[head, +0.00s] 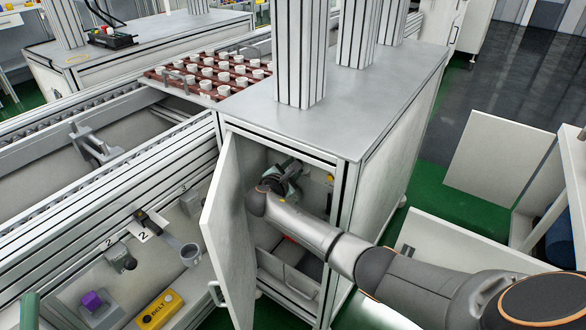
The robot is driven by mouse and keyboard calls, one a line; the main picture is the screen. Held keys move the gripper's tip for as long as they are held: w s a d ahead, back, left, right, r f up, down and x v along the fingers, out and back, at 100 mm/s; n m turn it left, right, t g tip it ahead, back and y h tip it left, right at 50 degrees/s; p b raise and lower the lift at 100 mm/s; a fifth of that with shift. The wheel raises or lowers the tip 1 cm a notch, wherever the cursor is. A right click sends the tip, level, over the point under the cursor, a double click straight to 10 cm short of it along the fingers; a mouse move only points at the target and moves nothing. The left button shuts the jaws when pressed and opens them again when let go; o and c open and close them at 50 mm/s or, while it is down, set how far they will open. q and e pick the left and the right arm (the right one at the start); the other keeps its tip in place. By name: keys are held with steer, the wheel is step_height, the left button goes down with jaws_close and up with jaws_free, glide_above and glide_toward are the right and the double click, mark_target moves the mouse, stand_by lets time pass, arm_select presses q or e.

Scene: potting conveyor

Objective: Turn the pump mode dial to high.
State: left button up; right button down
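The cabinet (400,135) under the grey top stands in the middle with its white door (230,230) swung open. My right arm comes in from the right and reaches through the opening. Its wrist is in the upper part of the cabinet, and the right gripper (287,172) is there beside dark and teal parts. Its fingers cannot be made out against them, so whether it is open or shut does not show. The pump mode dial cannot be made out; the arm covers much of the interior. My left gripper is not in view.
A small yellow part (330,179) is on the cabinet's inner right side. A light bin (290,268) stands low inside. A red tray (215,72) of white pots sits behind. Left are the conveyor (60,125), a yellow BELT box (160,309) and a purple block (92,300).

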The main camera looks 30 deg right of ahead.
steer(key=shift+f, duration=0.1)
stand_by(0.3)
arm_select(q)
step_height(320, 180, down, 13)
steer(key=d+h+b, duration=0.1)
steer(key=b, duration=1.2)
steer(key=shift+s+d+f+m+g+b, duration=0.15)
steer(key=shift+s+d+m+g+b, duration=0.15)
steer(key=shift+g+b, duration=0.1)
arm_select(e)
steer(key=m+t+h, duration=0.1)
steer(key=m+h, duration=0.1)
steer(key=m, duration=0.6)
steer(key=f+m+h, duration=0.1)
steer(key=m+h, duration=0.2)
steer(key=m, duration=0.5)
steer(key=m+t+h, duration=0.1)
steer(key=m+h, duration=0.1)
steer(key=m, duration=0.6)
steer(key=shift+w+a+f+t, duration=0.15)
steer(key=shift+f+t, duration=0.15)
steer(key=shift+f, duration=0.05)
steer(key=shift+m, duration=0.4)
